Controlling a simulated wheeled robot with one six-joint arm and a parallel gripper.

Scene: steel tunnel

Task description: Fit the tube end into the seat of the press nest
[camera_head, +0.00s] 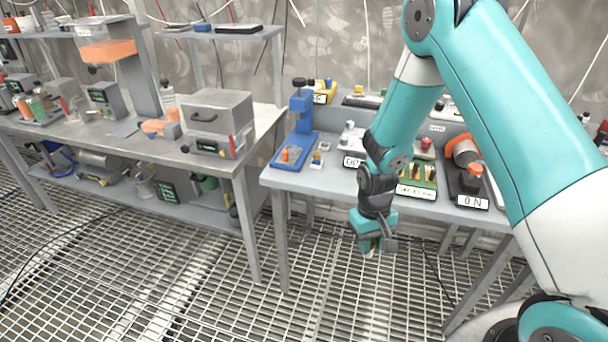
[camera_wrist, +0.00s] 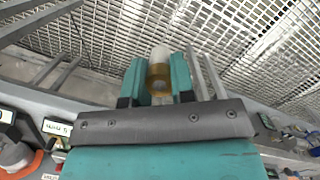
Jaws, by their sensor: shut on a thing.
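My gripper (camera_head: 374,242) hangs in front of the right bench, below its top and over the floor grating. In the wrist view its two teal fingers (camera_wrist: 160,82) are shut on a tube (camera_wrist: 159,54). The tube is pale with a brass-coloured band at the end facing the camera. In the head view the tube is mostly hidden by the gripper. A blue press (camera_head: 301,112) stands at the left end of the right bench, to the left of my gripper and apart from it. An orange piece and a clear or grey part sit on its blue base (camera_head: 287,164); the seat itself is too small to make out.
The right bench (camera_head: 335,181) also carries small fixtures, a green block with brass pins (camera_head: 418,186) and a dark unit with an orange knob (camera_head: 470,180). A left bench (camera_head: 150,150) holds a grey box (camera_head: 217,115). The grating floor (camera_head: 200,290) in front is open.

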